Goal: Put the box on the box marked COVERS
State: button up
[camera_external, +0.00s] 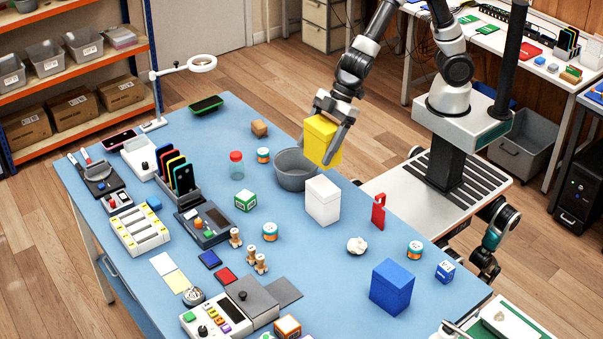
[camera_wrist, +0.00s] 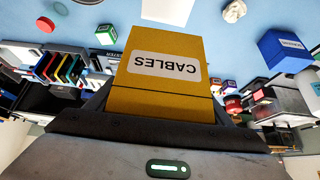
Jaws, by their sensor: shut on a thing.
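My gripper (camera_external: 326,148) is shut on a yellow box (camera_external: 319,132) and holds it above the table, near the grey bin. In the wrist view the yellow box (camera_wrist: 165,62) fills the middle, with an upside-down label reading CABLES. A white box (camera_external: 322,203) stands on the table below and in front of the gripper; part of it shows at the top of the wrist view (camera_wrist: 168,11). A blue box (camera_external: 391,290) stands nearer the table's right front edge. The blue box's label (camera_wrist: 291,44) is too small to read, and no COVERS marking is legible.
A round grey bin (camera_external: 296,172) stands just behind the white box. A red tag-like object (camera_external: 378,212), a crumpled white ball (camera_external: 357,245) and small tubs (camera_external: 270,231) lie around the boxes. The blue table (camera_external: 325,266) has free room between the white and blue boxes.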

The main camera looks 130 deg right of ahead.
aim_at(318, 160)
jog(key=f+b, duration=0.1)
jog(key=f, duration=0.1)
jog(key=f+b, duration=0.2)
jog(key=f, duration=0.1)
jog(key=shift+s+d+f+b, duration=0.1)
jog(key=shift+s+f+b, duration=0.2)
jog(key=shift+s+b, duration=0.1)
jog(key=shift+f+b, duration=1.4)
jog(key=shift+f, duration=0.7)
jog(key=shift+f+b, duration=0.3)
jog(key=o, duration=1.2)
jog(key=shift+r, duration=0.1)
jog(key=shift+r, duration=0.1)
jog(key=shift+r+p, duration=0.3)
jog(key=shift+p, duration=0.15)
jog(key=p+v, duration=0.8)
jog(key=v, duration=0.3)
jog(key=shift+s+r, duration=0.25)
jog(key=shift+s, duration=0.05)
